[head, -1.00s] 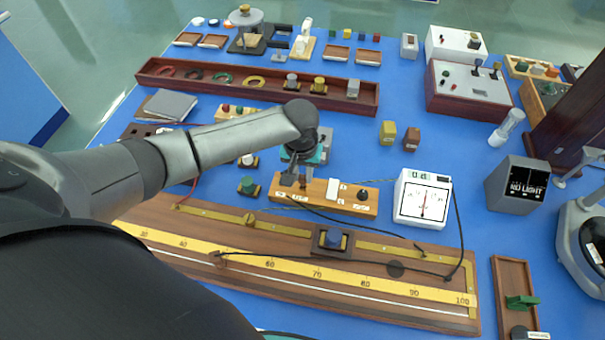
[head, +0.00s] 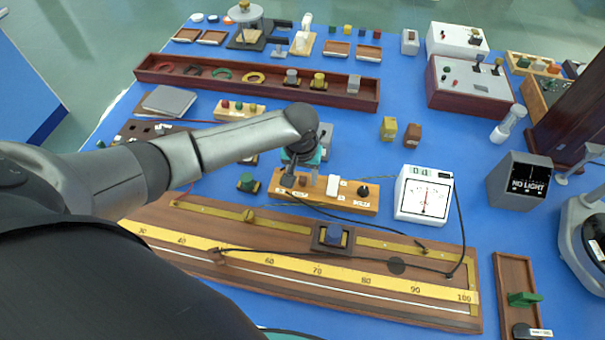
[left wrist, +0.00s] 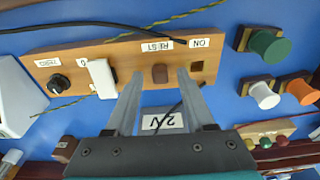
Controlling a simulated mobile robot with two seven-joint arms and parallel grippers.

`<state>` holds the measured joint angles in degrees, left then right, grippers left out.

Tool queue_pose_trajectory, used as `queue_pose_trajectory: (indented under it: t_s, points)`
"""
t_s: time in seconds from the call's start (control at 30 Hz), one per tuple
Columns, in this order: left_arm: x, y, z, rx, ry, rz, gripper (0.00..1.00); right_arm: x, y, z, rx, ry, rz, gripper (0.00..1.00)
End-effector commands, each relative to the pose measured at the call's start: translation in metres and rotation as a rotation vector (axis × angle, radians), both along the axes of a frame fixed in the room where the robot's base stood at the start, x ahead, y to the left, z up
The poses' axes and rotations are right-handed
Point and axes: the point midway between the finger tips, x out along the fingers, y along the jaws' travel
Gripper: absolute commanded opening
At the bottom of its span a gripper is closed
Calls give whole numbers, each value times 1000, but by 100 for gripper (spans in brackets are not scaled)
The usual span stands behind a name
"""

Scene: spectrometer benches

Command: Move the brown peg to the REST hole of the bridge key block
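The key block (head: 350,203) is a long wooden block on the blue bench, with a white switch and a black knob. The brown peg (left wrist: 160,73) stands at the spot by the REST label in the left wrist view; it also shows in the head view (head: 303,181). The square hole (left wrist: 196,67) by the ON label is empty. My left gripper (left wrist: 161,79) is over the block, its fingers apart on either side of the peg, with gaps visible. It also shows in the head view (head: 291,174). My right gripper is not in view.
A long metre bridge (head: 300,274) with a blue-topped slider (head: 333,236) lies in front of the block. A white meter (head: 423,195) stands to the right. A green knob (head: 247,182) is left of the block. Black leads cross the front.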

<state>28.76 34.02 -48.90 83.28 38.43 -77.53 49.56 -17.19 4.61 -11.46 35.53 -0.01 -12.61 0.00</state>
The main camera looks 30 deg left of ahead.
Motion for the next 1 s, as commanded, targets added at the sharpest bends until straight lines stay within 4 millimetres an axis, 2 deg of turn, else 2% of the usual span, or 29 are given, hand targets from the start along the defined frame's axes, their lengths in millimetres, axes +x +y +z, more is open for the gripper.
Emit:
queue_pose_trajectory:
  t_s: [0.27, 0.43, 0.57, 0.8, 1.0]
  points:
    - [0, 0, 0, 0, 0, 0, 59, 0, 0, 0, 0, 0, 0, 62]
    - [-1, 0, 13, -1, -1, -1, 59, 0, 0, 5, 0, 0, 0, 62]
    - [-4, -1, 38, -2, -3, -1, 59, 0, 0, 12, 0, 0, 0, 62]
    - [-10, -3, 96, -1, -3, -1, 59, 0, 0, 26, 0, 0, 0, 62]
    - [-15, -4, 133, 0, -3, -1, 59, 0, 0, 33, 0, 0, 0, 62]
